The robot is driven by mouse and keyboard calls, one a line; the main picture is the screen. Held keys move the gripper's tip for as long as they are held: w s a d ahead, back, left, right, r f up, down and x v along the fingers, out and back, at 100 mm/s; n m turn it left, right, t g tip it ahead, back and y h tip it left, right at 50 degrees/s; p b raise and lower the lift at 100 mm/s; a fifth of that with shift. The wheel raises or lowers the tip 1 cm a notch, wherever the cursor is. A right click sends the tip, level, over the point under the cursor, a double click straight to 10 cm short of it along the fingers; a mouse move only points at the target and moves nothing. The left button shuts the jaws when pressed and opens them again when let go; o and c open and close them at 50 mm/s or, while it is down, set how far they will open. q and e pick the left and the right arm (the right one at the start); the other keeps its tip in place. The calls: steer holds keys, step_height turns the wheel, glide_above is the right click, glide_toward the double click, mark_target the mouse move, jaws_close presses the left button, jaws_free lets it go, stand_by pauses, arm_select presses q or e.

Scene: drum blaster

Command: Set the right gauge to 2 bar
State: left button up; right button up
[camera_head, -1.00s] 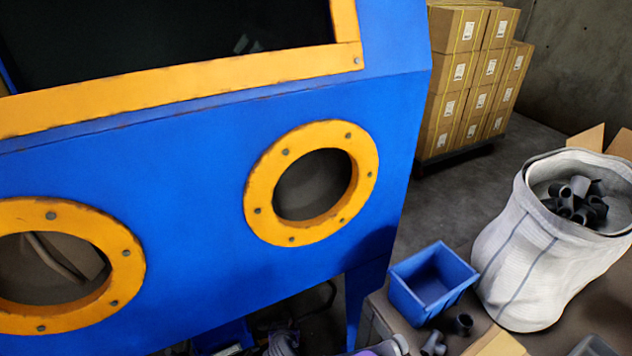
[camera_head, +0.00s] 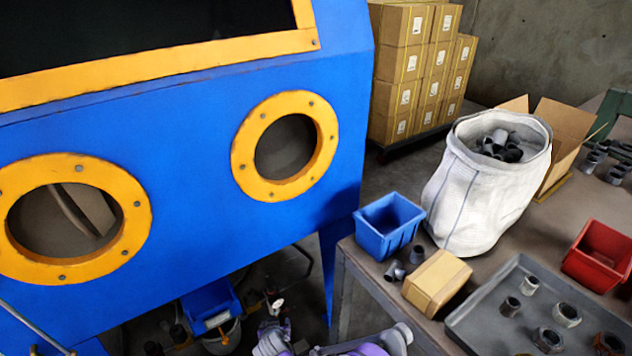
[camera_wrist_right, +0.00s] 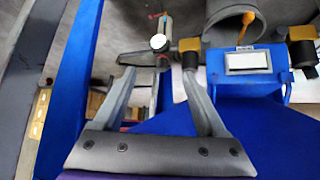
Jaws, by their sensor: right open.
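My right gripper (camera_wrist_right: 157,72) is open in the right wrist view, its two grey fingers spread with nothing gripped between them. Just beyond the fingertips is a small fitting with a round white face (camera_wrist_right: 158,42), on a pipe line with black and brass-coloured parts. It may be a gauge; no dial marks or needle can be read. In the head view, part of my right arm (camera_head: 375,342) shows at the bottom, purple and grey, below the blue blasting cabinet (camera_head: 200,225). My left gripper is not in view.
In the wrist view, a blue box with a white label (camera_wrist_right: 248,62) stands right of the fittings, near a yellow handle (camera_wrist_right: 246,24). In the head view, a table right of the cabinet holds a blue bin (camera_head: 388,226), a cardboard box (camera_head: 437,283), a white sack (camera_head: 478,195) and a grey tray (camera_head: 480,305).

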steer(key=s+d+r+m+g+h, duration=0.1)
steer(key=s+d+r, duration=0.3)
steer(key=d+r, duration=0.5)
steer(key=s+d+r+g+h, duration=0.1)
steer(key=s+d+r, duration=0.3)
steer(key=d+r, duration=0.5)
steer(key=s+d+r+g, duration=0.1)
steer(key=s+d, duration=0.3)
steer(key=s, duration=0.3)
steer(key=s+d+r+m, duration=0.1)
steer(key=s+d, duration=0.3)
steer(key=s, duration=0.4)
steer(key=s+d+g, duration=0.1)
steer(key=s+d, duration=0.3)
steer(key=s, duration=0.3)
arm_select(q)
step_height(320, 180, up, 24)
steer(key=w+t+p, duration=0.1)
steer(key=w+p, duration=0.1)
steer(key=p, duration=1.9)
arm_select(e)
step_height(320, 180, up, 24)
steer(key=w+t, duration=0.1)
steer(key=shift+w+r+y, duration=0.25)
steer(key=shift+w+y, duration=0.05)
steer(key=shift+w, duration=0.1)
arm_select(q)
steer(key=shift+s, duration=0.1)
